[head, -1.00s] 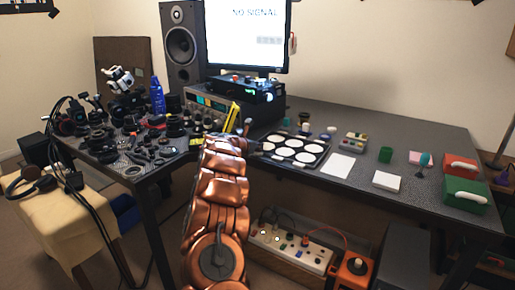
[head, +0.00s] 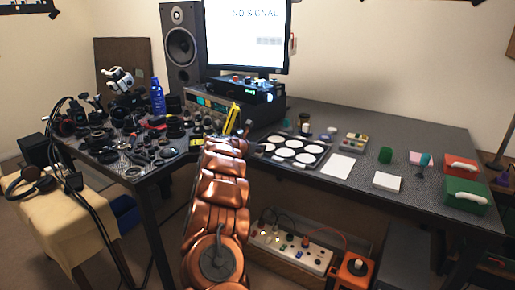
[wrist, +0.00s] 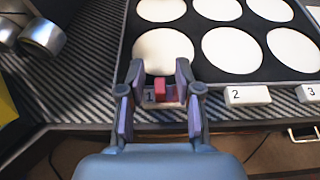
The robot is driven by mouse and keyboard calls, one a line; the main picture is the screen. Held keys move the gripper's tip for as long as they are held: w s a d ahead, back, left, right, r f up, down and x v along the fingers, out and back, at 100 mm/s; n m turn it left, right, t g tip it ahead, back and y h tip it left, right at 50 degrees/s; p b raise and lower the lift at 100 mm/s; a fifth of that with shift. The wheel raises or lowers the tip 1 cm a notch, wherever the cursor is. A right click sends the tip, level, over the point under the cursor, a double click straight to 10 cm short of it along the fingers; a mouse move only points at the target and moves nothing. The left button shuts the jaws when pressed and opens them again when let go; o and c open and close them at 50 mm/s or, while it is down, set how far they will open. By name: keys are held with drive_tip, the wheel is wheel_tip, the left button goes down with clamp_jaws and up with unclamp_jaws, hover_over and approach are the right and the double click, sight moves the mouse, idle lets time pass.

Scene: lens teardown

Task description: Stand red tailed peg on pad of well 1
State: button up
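The tray (wrist: 127,45) of white round pads lies in front of my gripper in the wrist view. The pad of well 1 (wrist: 162,50) is just beyond the fingertips, above the label marked 1 (wrist: 149,97). A small red piece, apparently the red tailed peg (wrist: 160,88), shows between the fingers, over the label and short of the white pad. My gripper (wrist: 160,70) has its fingers apart on both sides of it. Some label shows between the left finger and the red piece; contact with the fingers is unclear. The head view also shows the tray (head: 262,157), but my arm hides the peg.
Labels 2 (wrist: 247,95) and 3 (wrist: 308,92) line the tray's near edge. Dark cylinders (wrist: 43,38) stand at the left. In the head view, a white sheet (head: 338,167), a white box (head: 387,182) and a green cup (head: 385,155) are right of the tray.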

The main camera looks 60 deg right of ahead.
drive_tip(key=shift+a+r, duration=0.1)
drive_tip(key=shift+r, duration=0.05)
drive_tip(key=b+v, duration=0.1)
drive_tip(key=v, duration=1)
drive_tip(key=shift+a, duration=0.4)
drive_tip(key=shift+s+r, duration=0.1)
